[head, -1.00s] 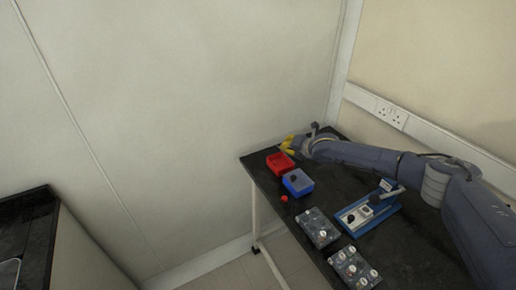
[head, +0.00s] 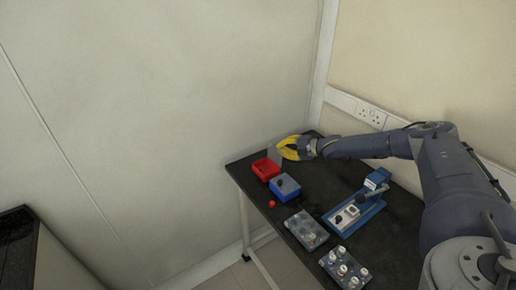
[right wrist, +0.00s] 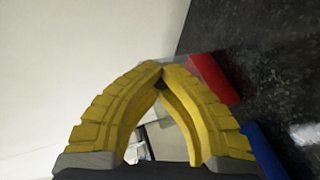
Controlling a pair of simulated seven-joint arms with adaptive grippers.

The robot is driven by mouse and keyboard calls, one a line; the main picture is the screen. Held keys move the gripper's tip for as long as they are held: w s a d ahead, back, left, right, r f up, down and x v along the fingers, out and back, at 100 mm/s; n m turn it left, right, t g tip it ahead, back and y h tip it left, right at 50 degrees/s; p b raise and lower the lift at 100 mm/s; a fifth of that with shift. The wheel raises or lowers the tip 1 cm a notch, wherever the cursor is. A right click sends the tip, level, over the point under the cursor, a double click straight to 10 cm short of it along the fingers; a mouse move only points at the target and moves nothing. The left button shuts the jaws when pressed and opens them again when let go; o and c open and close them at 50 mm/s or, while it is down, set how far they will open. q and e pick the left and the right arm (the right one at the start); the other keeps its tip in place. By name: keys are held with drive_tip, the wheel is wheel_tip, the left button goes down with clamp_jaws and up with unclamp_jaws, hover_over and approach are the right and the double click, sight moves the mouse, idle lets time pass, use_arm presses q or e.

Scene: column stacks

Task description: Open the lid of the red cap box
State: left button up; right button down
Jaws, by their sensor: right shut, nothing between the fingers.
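The red cap box (head: 266,169) sits at the far left corner of the black table. A grey, see-through panel that looks like its lid (head: 275,155) stands raised at the box's back right side. My right gripper (head: 282,149), with yellow fingers, is beside that panel, behind and right of the box. In the right wrist view its fingertips (right wrist: 161,70) meet with nothing between them. The red box (right wrist: 212,78) shows there just right of the tips, partly hidden by a finger. Whether the fingers touch the panel I cannot tell. My left gripper is out of view.
A blue box (head: 286,187) stands just in front of the red one. A small red cap (head: 272,204) lies near the table's left edge. Clear trays of vials (head: 306,230) (head: 344,268) and a blue device (head: 352,212) stand nearer. A wall rises behind the table.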

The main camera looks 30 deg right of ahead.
drive_tip(key=shift+d+f+m+y, duration=0.5)
drive_tip(key=shift+d+m+y, duration=0.2)
drive_tip(key=shift+d+m, duration=0.1)
drive_tip(key=c, duration=2.1)
unclamp_jaws()
drive_tip(key=shift+c, duration=0.2)
drive_tip(key=o, duration=0.8)
drive_tip(key=shift+w, duration=0.1)
drive_tip(key=v, duration=1.2)
drive_tip(key=shift+f, duration=0.3)
